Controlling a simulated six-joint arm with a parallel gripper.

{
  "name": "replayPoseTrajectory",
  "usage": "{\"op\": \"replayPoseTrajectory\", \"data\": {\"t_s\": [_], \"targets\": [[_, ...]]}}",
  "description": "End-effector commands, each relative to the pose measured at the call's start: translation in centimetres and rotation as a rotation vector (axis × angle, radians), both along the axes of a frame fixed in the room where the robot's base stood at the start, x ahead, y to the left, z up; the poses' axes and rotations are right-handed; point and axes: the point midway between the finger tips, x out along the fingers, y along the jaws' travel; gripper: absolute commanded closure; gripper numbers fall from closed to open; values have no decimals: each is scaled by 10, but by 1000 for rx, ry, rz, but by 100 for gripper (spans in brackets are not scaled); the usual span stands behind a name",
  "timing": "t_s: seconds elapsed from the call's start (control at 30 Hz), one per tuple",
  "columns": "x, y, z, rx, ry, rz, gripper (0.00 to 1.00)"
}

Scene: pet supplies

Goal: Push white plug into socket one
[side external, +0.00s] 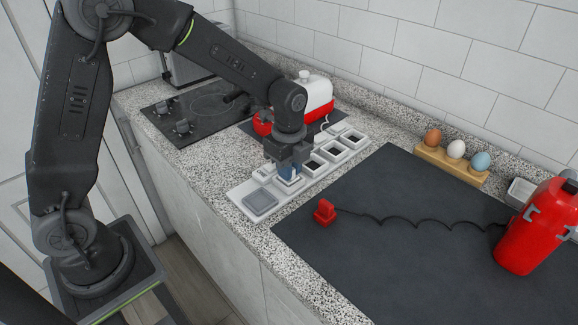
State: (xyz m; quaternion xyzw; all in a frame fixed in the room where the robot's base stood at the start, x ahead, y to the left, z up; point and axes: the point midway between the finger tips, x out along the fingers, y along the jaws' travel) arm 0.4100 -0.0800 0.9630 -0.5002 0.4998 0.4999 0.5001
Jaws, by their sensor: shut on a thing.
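A long white socket strip (240,205) lies on the speckled counter, with several dark square sockets in white frames along it. My gripper (289,174) points down over the strip's front part, between a grey-lidded square and the nearest open dark socket (314,166). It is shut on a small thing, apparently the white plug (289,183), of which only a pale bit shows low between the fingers. The fingers hide most of it and the socket under it. I cannot tell how deep it sits or read any socket number.
A red-and-white appliance (318,92) with a white cord stands behind the strip, beside a black hob (190,112). A red plug (324,211) lies on the dark mat (400,250), wired to a red cylinder (530,235). Eggs sit in a wooden holder (448,169).

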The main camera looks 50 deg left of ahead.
Motion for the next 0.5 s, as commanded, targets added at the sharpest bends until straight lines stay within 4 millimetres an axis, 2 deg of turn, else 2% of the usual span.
{"op": "replayPoseTrajectory", "data": {"t_s": [0.07, 0.1, 0.3, 0.4, 0.5], "targets": [[0, 0, -1, 0, 1, 0, 100], [0, 0, -1, 0, 1, 0, 81], [0, 0, -1, 0, 1, 0, 62], [0, 0, -1, 0, 1, 0, 54], [0, 0, -1, 0, 1, 0, 54]]}}
